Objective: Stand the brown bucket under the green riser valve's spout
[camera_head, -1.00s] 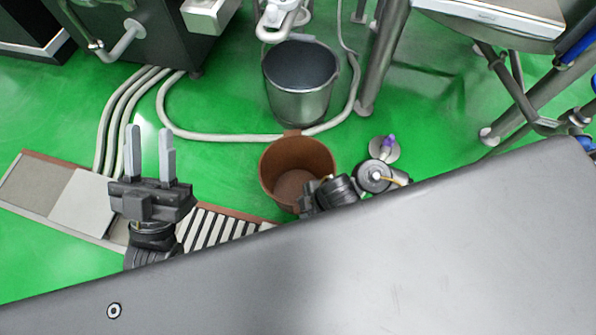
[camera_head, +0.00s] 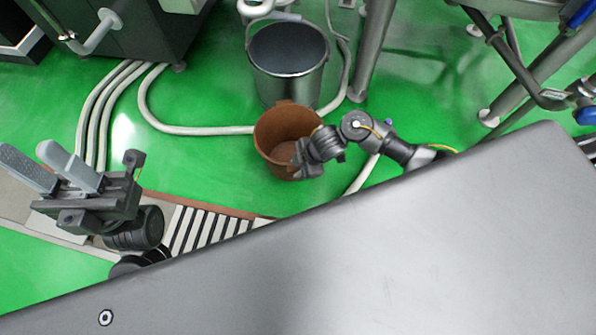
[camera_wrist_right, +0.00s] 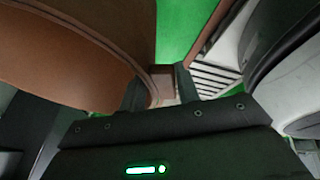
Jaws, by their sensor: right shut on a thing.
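The brown bucket (camera_head: 272,130) is in the middle of the head view, just in front of a steel bucket. It looks empty. My right gripper (camera_head: 300,160) is at its near right side. In the right wrist view, the brown bucket (camera_wrist_right: 75,50) fills the upper left, and my right gripper (camera_wrist_right: 160,92) is shut on a brown part at its edge. My left gripper (camera_head: 48,165) is at the left of the head view, its two fingers apart and empty. I cannot make out a green riser valve or its spout.
The steel bucket (camera_head: 288,60) stands beneath a pale pipe (camera_head: 262,8) at the top. Pale hoses (camera_head: 190,130) run along the green floor behind the brown bucket. A slatted drain (camera_head: 205,228) lies in front. Metal legs (camera_head: 372,50) stand to the right. Green floor between is clear.

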